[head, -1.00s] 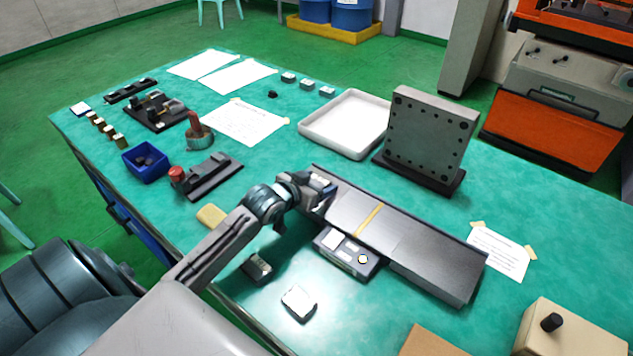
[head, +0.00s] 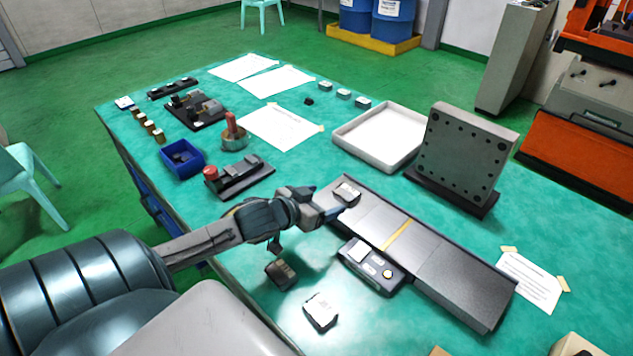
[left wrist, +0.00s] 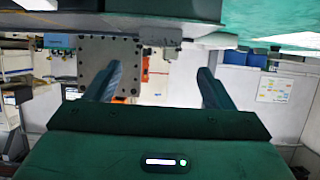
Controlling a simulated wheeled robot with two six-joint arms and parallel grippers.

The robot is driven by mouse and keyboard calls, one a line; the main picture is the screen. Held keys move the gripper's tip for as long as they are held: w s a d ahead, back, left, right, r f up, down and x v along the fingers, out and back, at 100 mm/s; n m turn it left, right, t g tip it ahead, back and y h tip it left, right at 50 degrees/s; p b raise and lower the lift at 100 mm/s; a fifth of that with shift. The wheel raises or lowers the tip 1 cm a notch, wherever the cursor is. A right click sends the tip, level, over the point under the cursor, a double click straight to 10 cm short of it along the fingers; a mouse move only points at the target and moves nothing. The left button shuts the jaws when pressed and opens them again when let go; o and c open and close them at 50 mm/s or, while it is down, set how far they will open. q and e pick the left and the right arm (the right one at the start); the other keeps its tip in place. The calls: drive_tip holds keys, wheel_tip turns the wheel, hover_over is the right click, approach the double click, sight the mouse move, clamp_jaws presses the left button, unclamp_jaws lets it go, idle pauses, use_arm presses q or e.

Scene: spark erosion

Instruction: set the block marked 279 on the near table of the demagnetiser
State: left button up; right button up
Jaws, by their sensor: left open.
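The demagnetiser (head: 450,267) is a long, low grey unit with a yellow stripe across its middle and a small control box (head: 371,267) at its front. A small grey block (head: 347,191) with a pale top sits on its left end section. My left gripper (head: 337,212) is open, beside that block on its near side. The left wrist view shows the two fingers (left wrist: 158,80) apart with no block between them. Two more blocks lie on the table, a dark one (head: 280,273) and a pale-topped one (head: 320,311). Their markings are too small to read. My right gripper is out of view.
A white tray (head: 345,136) and an upright drilled plate (head: 460,160) stand behind the demagnetiser. A fixture with a red knob (head: 238,180) and a blue bin (head: 182,158) are at the left. A taped paper (head: 532,281) lies at the right.

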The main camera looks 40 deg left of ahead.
use_arm(q)
drive_tip(key=shift+v, duration=1.05)
